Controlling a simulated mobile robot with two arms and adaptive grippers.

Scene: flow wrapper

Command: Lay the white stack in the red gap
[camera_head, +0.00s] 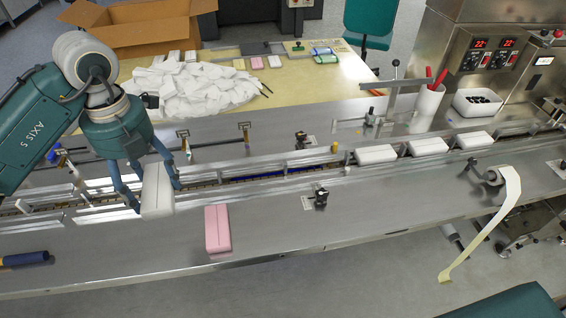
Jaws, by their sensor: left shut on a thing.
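My left gripper (156,196) is shut on a white stack (157,186), with one finger on each side of it. It holds the stack at the front edge of the conveyor channel, at the left. I cannot tell whether the stack touches the surface below. The conveyor channel (215,184) runs across the view, with a dark blue strip (270,175) showing in a stretch without stacks. I cannot make out a red gap in it. White stacks (376,154) lie in the channel farther right. My right gripper is not in view.
A pink pack (217,230) lies on the steel deck in front of the channel. Small sensor brackets (320,196) stand beside the channel. A blue-handled tool (25,259) lies at the left. A pile of white packs (195,85) covers part of the table behind.

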